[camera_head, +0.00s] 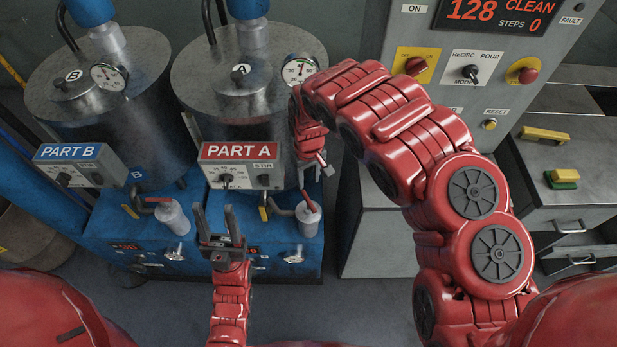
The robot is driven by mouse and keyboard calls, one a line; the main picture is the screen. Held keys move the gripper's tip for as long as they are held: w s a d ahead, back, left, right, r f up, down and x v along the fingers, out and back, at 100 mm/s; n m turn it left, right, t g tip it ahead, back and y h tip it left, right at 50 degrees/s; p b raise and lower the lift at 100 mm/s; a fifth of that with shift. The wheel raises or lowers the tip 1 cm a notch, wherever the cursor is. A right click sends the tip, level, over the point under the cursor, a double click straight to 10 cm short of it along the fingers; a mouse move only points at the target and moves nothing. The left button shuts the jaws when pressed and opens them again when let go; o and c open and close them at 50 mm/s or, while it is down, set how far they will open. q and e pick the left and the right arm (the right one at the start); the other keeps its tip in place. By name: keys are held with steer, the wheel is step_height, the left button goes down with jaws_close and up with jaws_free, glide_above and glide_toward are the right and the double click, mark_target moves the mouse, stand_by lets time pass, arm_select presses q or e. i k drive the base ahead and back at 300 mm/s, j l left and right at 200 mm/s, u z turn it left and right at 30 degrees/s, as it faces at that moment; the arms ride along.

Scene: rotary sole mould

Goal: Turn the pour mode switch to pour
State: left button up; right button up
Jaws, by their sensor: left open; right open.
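The pour mode switch (470,73) is a black knob on a white plate on the grey control panel at the upper right. RECIRC is printed above it to the left, POUR above it to the right, and MODE below. Its pointer is too small to read surely. My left gripper (219,217) is open and empty in front of the PART A tank, well left of the switch. My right arm arches in front of the panel's lower left. Its gripper (323,168) hangs beside the PART A tank, away from the switch, small and partly hidden, fingers apart.
A yellow-plated red knob (416,66) sits left of the switch, and a red button (527,71) right of it. The display (494,12) reads 128, CLEAN, STEPS 0. The PART A tank (246,92) and PART B tank (98,90) stand left. A grey cabinet (565,160) stands right.

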mark_target(470, 71)
steer(key=k, duration=1)
